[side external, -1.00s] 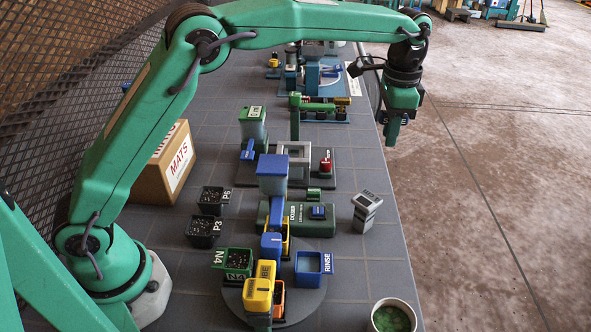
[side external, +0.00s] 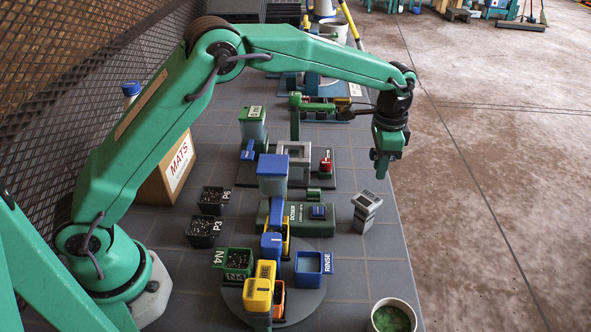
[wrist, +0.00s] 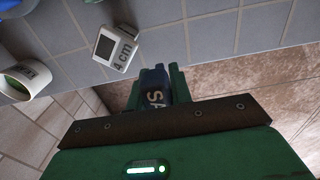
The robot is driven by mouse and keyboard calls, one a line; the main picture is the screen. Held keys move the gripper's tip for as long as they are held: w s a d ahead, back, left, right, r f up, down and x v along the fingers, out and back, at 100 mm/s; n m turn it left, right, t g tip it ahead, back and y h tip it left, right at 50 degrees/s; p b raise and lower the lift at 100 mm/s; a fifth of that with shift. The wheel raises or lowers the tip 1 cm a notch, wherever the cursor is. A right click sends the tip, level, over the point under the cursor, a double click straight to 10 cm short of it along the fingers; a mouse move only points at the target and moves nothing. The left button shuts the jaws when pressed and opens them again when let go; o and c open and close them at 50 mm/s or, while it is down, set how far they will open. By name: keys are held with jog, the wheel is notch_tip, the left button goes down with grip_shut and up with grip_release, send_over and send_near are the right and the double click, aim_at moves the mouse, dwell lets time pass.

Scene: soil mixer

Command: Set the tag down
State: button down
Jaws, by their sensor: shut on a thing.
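A dark blue tag (wrist: 154,84) with pale letters, of which "SA" shows, is between my fingers in the wrist view. My gripper (side external: 381,169) is shut on it; it also shows in the wrist view (wrist: 155,88). The gripper points down by the right edge of the grey tiled table (side external: 352,262), raised above it. In the side view the tag is hard to tell apart from the fingers.
A grey block with a sloped face (side external: 366,207) stands below the gripper near the table edge; a "4 cm" label shows on it in the wrist view (wrist: 118,48). A cup of green material (side external: 393,318) stands at the front right. A blue RINSE bin (side external: 312,268) and a green N4 bin (side external: 238,263) stand left.

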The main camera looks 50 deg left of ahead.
jog(key=w+a+f, duration=0.4)
jog(key=a, duration=0.1)
jog(key=w+a+f, duration=0.2)
jog(key=a, duration=0.1)
jog(key=shift+w+f, duration=0.1)
jog(key=shift+w, duration=0.15)
jog(key=shift+f, duration=0.1)
jog(key=shift+f, duration=1.85)
jog(key=shift+f, duration=0.15)
jog(key=c, duration=1.3)
grip_release()
jog(key=shift+o, duration=0.2)
